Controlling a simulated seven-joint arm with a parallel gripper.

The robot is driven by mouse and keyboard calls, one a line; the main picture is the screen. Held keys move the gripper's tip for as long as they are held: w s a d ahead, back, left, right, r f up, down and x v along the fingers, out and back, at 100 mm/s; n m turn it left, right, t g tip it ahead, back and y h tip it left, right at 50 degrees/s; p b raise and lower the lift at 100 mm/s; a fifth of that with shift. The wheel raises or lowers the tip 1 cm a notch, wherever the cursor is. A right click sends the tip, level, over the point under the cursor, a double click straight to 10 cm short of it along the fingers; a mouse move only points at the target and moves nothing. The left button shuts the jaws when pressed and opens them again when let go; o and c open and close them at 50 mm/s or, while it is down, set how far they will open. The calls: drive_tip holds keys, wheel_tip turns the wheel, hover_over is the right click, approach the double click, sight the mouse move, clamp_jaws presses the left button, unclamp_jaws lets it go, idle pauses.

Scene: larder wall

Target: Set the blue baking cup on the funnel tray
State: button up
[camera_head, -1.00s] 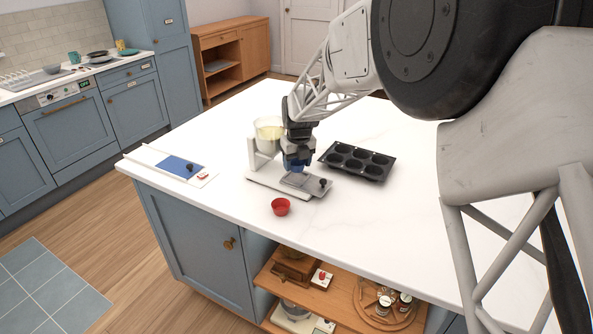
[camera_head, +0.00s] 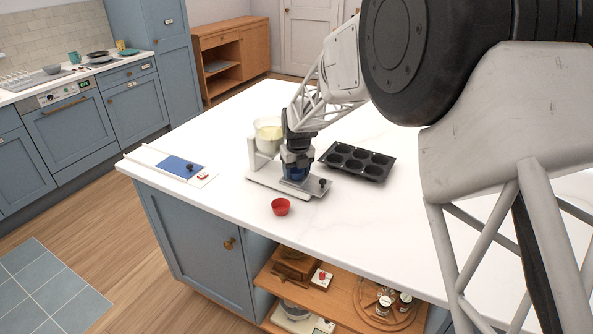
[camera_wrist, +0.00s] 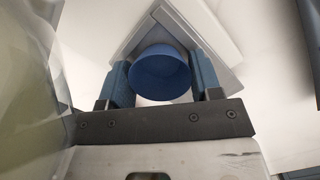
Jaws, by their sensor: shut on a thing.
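The blue baking cup (camera_wrist: 160,76) is held between the two blue-padded fingers of my gripper (camera_wrist: 162,85) in the wrist view. In the head view my gripper (camera_head: 297,173) points down over the grey funnel tray (camera_head: 316,188), and a little of the blue cup (camera_head: 294,176) shows under it. The tray (camera_wrist: 226,40) also shows beyond and below the cup in the wrist view. The cup is over or very close to the tray; I cannot tell whether it touches. The funnel bowl (camera_head: 268,133) with pale yellow contents stands on its white stand just left of my gripper.
A red baking cup (camera_head: 281,207) stands on the white worktop (camera_head: 400,215) in front of the stand. A dark muffin tin (camera_head: 357,161) lies to the right. A white board with a blue panel (camera_head: 181,166) is at the left. The front right worktop is clear.

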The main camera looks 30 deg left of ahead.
sight(299, 176)
drive_tip(key=shift+s+d+f, duration=0.1)
drive_tip(key=shift+d+f, duration=0.05)
drive_tip(key=shift+f, duration=0.45)
drive_tip(key=shift+s+d+f, duration=0.1)
drive_tip(key=shift+f, duration=0.45)
drive_tip(key=o, duration=0.8)
drive_tip(key=shift+r, duration=0.1)
drive_tip(key=shift+o, duration=0.2)
drive_tip(key=shift+r, duration=0.6)
drive_tip(key=shift+o, duration=0.3)
wheel_tip(299, 176, up, 13)
drive_tip(key=shift+s+d, duration=0.25)
drive_tip(key=shift+d, duration=0.15)
drive_tip(key=shift+f, duration=0.1)
